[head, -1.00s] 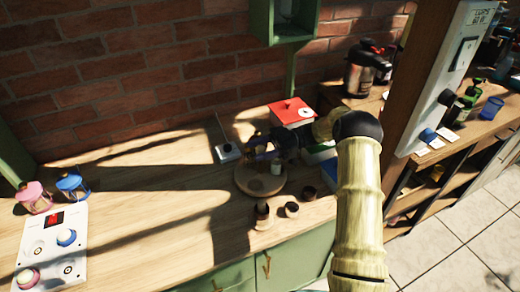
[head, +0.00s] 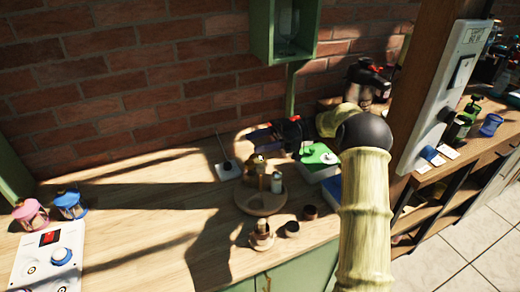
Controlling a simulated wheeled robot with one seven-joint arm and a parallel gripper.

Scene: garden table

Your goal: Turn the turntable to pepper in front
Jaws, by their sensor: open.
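The turntable (head: 250,206) is a round wooden tray on the counter, near the middle of the head view. A white shaker (head: 277,183) stands on its right part. A slim tan-brown bottle or mill (head: 262,178) stands beside it, toward the back. I cannot read labels, so I cannot tell which one is the pepper. My gripper (head: 252,138) is dark and open, above and behind the turntable in the picture. It appears apart from the tray and holds nothing that I can see. Its fingertips are small and shaded.
A wooden holder (head: 262,237) and two small brown cups (head: 292,229) stand before the turntable. A green-topped box (head: 318,157) and a blue one (head: 334,190) are at right. A small white device (head: 228,170) sits left. The counter's left-centre is clear.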

